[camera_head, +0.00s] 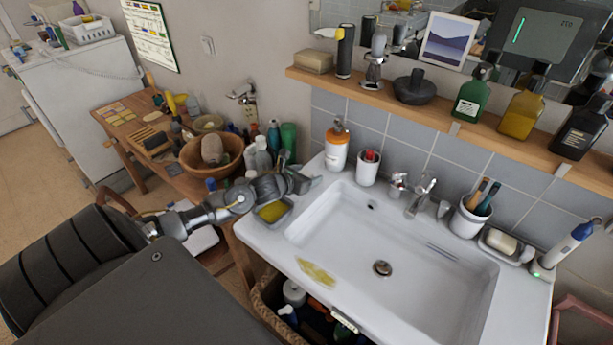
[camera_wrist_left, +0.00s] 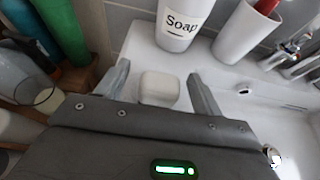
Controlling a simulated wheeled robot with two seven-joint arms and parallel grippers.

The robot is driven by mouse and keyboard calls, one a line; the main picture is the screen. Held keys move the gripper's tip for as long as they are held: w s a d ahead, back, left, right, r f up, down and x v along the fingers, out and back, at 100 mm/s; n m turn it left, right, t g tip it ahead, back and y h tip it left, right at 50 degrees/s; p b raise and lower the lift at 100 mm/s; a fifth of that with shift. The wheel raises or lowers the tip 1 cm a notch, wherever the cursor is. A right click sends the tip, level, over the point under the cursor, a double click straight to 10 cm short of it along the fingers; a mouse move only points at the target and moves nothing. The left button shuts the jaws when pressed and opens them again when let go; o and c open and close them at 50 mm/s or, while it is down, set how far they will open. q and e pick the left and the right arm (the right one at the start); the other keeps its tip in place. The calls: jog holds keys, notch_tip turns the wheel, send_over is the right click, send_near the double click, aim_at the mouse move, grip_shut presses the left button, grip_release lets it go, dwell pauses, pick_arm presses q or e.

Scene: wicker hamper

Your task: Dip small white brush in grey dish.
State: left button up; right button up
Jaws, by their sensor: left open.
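My left gripper (camera_head: 306,183) is at the back left corner of the white sink, with its fingers apart. In the left wrist view, a small white rounded block (camera_wrist_left: 159,88) lies on the sink ledge between the open fingers. It may be the small white brush; no bristles show. The gripper hides it in the head view. A small grey dish (camera_head: 287,217) with something yellow in it sits on the sink's left rim, just below the gripper. My right gripper is out of view.
An orange-capped soap bottle (camera_head: 336,150) and a white cup (camera_head: 368,169) stand behind the gripper. A wooden bowl (camera_head: 198,168) and several bottles crowd the left. A yellow smear (camera_head: 316,272) marks the front rim. The sink basin (camera_head: 420,265) is clear.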

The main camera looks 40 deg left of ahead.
pick_arm(q)
jog(key=shift+x, duration=0.85)
jog(key=c, duration=1.1)
jog(key=shift+r, duration=0.15)
